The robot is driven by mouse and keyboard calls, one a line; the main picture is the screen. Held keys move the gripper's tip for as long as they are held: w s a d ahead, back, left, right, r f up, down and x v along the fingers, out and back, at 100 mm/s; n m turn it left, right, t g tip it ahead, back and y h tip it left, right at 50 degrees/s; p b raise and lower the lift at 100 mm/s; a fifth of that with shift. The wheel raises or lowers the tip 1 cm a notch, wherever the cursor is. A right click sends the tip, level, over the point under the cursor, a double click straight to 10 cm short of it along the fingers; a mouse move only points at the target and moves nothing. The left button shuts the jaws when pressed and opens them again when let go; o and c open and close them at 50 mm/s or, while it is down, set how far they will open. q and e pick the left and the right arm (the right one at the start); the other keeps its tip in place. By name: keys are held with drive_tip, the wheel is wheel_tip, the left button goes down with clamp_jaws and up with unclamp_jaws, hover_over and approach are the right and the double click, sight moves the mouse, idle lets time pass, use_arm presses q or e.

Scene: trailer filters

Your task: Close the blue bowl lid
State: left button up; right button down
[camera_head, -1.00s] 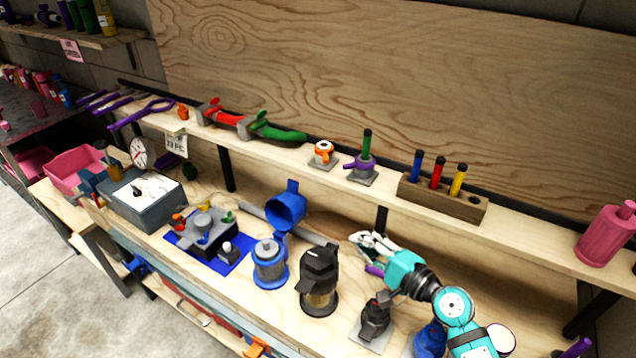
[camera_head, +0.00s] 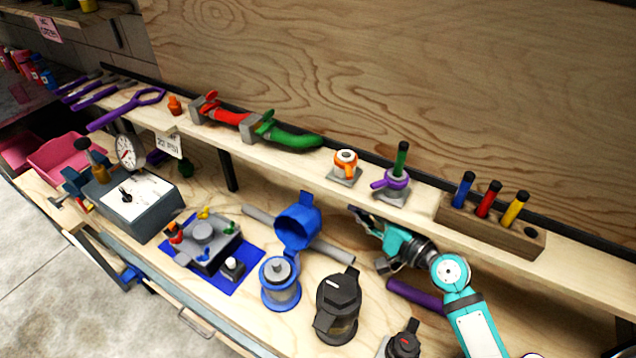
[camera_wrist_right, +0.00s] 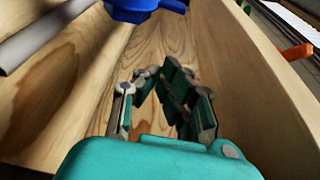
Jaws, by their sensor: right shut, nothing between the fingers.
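The blue bowl (camera_head: 281,288) stands upright on the workbench, with a grey inner part showing at its top. Its blue lid (camera_head: 298,222) is open, tipped up and back on the bowl's rear side. Part of the blue lid also shows at the top of the right wrist view (camera_wrist_right: 135,10). My right gripper (camera_head: 362,222) is to the right of the lid, just under the front of the shelf, apart from it. Its teal and grey fingers (camera_wrist_right: 155,85) are shut and empty. My left gripper is not in view.
A black-lidded bowl (camera_head: 338,305) stands right of the blue bowl. A grey device on a blue mat (camera_head: 238,275) lies to the left. A grey bar (camera_head: 335,252) lies behind the lid. The shelf (camera_head: 420,212) with tools overhangs the back of the bench.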

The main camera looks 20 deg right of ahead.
sight(300, 218)
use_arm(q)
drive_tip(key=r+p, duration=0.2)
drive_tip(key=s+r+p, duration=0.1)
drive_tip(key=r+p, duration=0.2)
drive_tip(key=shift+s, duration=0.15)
use_arm(e)
drive_tip(key=w+a, duration=0.6)
drive_tip(key=a, duration=0.1)
drive_tip(key=shift+r, duration=0.15)
